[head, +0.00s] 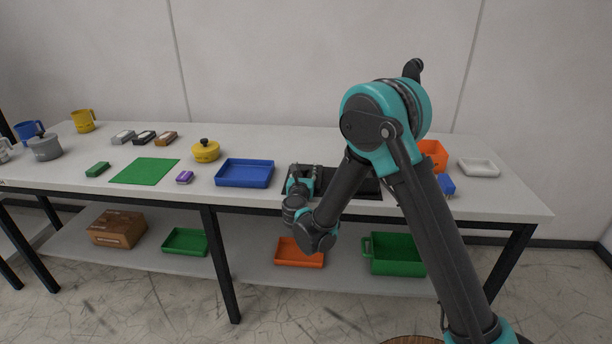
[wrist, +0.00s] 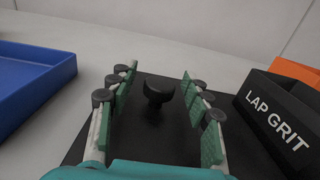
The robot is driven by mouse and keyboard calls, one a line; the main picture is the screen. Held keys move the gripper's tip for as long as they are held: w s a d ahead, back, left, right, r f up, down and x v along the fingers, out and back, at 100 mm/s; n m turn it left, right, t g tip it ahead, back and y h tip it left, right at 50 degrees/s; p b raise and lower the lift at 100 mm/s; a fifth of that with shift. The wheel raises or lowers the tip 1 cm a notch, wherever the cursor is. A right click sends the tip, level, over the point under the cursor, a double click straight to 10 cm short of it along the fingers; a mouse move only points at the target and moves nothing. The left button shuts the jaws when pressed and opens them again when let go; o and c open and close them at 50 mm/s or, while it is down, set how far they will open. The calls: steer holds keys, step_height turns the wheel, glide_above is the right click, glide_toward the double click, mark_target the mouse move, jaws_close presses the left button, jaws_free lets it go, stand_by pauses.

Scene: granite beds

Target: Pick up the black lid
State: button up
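A black knob (wrist: 158,91) stands up from the dark surface in the wrist view, between my fingers. It appears to be the grip of the black lid; the lid's outline is hard to tell from the black mat (wrist: 130,135) under it. My gripper (wrist: 159,73) is open, with one finger on each side of the knob and a gap on both sides. In the head view my gripper (head: 301,174) is low over the left part of the black mat (head: 368,190), and the lid is hidden behind it.
A black box marked LAP GRIT (wrist: 275,122) stands close right of my fingers. A blue tray (head: 244,172) lies left of the mat. An orange bin (head: 433,153) and a white dish (head: 478,168) are to the right. A yellow pot (head: 206,152) stands farther left.

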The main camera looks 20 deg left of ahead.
jaws_close()
